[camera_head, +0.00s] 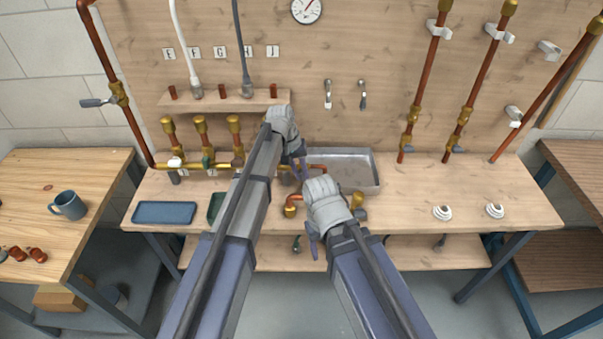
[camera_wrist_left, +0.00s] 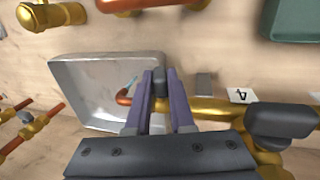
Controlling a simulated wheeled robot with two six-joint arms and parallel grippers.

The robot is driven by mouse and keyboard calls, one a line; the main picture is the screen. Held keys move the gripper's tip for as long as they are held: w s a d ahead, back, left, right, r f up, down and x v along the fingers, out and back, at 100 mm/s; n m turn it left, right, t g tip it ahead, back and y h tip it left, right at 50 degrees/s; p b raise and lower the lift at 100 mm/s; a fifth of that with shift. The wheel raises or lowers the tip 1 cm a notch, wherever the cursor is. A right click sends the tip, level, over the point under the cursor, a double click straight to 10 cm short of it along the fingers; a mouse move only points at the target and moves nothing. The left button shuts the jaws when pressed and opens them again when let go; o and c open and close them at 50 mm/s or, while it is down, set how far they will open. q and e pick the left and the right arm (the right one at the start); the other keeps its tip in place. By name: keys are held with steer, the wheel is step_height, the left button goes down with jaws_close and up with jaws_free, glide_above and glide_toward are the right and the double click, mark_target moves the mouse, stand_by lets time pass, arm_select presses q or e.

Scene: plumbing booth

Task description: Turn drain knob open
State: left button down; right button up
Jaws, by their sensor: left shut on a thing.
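A brass pipe runs along the bench under the shelf and also crosses the left wrist view (camera_wrist_left: 205,108). My left gripper (camera_head: 298,165) is low over this pipe, beside the metal tray. In the left wrist view its two purple fingers (camera_wrist_left: 163,92) are shut on a dark grey knob (camera_wrist_left: 160,78), which shows between them. In the head view my arm and gripper hide the knob. My right gripper (camera_head: 330,225) hangs over the bench front, right of the left arm. Its finger spacing is unclear.
The metal tray (camera_head: 368,170) has a copper elbow at its left edge. Valves with a white handle (camera_head: 175,162) and a green handle (camera_head: 207,161) stand left on the pipe. A blue tray (camera_head: 164,213) lies at the bench's left. The bench is mostly clear at right.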

arm_select(q)
steer(key=c, duration=0.8)
jaws_free()
steer(key=p+v, duration=0.7)
steer(key=shift+a+r, duration=0.1)
steer(key=shift+r, duration=0.3)
